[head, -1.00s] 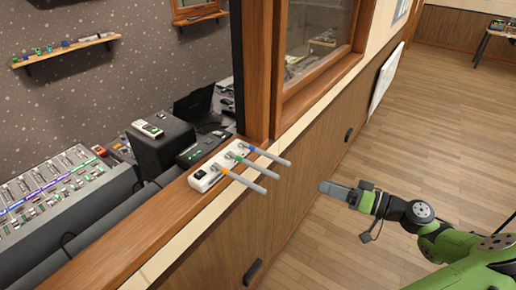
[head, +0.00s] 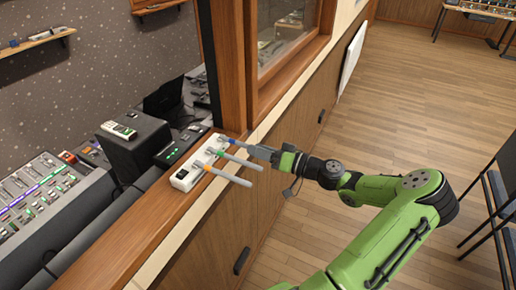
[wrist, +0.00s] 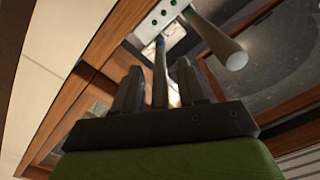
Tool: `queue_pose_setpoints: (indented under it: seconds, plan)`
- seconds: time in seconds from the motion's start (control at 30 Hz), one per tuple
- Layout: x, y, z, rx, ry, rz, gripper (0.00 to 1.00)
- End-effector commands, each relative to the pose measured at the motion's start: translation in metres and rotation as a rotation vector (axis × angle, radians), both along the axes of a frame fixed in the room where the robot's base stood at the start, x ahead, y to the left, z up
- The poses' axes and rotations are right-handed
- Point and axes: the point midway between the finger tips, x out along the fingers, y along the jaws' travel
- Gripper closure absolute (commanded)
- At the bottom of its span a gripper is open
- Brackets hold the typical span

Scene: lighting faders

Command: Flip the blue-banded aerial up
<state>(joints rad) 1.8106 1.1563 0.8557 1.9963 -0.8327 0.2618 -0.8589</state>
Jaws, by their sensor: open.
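The blue-banded aerial (head: 232,141) sticks out sideways from the white receiver box (head: 185,177) on the wooden ledge, at the end farthest from the view. My gripper (head: 264,152) is at this aerial's outer end. In the wrist view the aerial (wrist: 160,72), with its blue band near the box, runs between the two fingers of my open gripper (wrist: 161,88). I cannot tell whether either finger touches it. The green-banded aerial (head: 241,160) and the orange-banded aerial (head: 230,178) stick out the same way beside it.
A neighbouring grey aerial (wrist: 222,48) passes close beside the right finger in the wrist view. A wooden window post (head: 224,70) rises just behind the box. A mixing desk (head: 40,195) lies left of the ledge; the floor (head: 400,110) on the right is open.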

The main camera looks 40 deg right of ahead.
Motion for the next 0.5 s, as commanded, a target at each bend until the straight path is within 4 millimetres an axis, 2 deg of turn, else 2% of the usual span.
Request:
queue_pose_setpoints:
  seconds: [0.1, 0.33, 0.5]
  plan:
    - [0.0071, 0.0023, 0.0003, 0.000, -0.001, -0.001, 0.59]
    - [0.0075, 0.0024, -0.0001, 0.000, 0.000, -0.001, 0.60]
    - [0.0074, 0.0024, 0.0000, 0.000, 0.000, -0.001, 0.86]
